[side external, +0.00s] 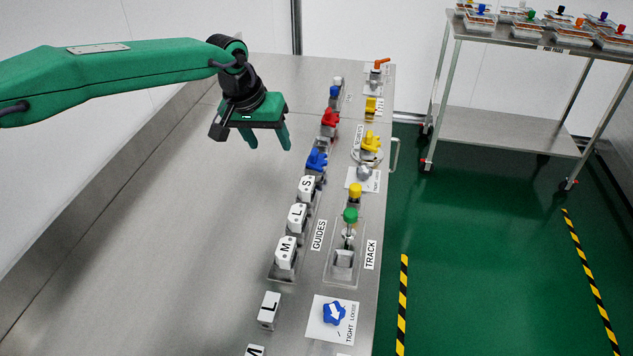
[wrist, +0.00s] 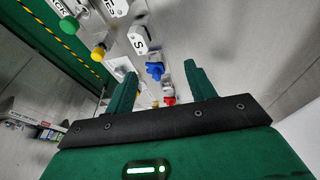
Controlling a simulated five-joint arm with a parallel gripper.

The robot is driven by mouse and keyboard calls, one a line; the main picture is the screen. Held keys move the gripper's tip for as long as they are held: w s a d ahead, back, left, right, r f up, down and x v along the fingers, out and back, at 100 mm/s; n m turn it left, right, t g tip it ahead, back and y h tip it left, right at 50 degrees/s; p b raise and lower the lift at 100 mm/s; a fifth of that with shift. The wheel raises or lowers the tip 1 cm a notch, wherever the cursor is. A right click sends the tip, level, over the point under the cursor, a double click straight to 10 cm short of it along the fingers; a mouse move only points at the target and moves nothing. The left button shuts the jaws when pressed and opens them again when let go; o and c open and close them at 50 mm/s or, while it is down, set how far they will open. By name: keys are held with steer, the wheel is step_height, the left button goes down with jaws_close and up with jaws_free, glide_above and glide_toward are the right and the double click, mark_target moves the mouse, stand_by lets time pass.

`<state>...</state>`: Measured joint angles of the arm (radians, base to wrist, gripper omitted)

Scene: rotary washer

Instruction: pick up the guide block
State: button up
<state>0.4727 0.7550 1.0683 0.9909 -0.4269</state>
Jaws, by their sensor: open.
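Several white guide blocks show in the side view. Block S (side external: 306,187), block L (side external: 297,217) and block M (side external: 285,252) stand in a row in the tray beside the GUIDES label (side external: 319,235). Another L block (side external: 269,310) stands on the bench nearer the camera, and one more is cut off at the bottom edge. My gripper (side external: 268,143) is open and empty, above the bench and behind the blocks, to their upper left. In the wrist view block S (wrist: 138,39) lies beyond the open fingers, clear of them.
Blue (side external: 316,161) and red (side external: 329,122) fittings stand behind the blocks, near my gripper. The TRACK tray (side external: 343,270) with a green knob (side external: 350,215) is to the right. A blue dial (side external: 334,312) sits in front. The bench's left side is clear.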

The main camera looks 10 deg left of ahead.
glide_toward(305, 184)
steer(key=shift+x, duration=1.8)
steer(key=shift+w, duration=0.15)
steer(key=shift+x, duration=2.55)
steer(key=c, duration=1.1)
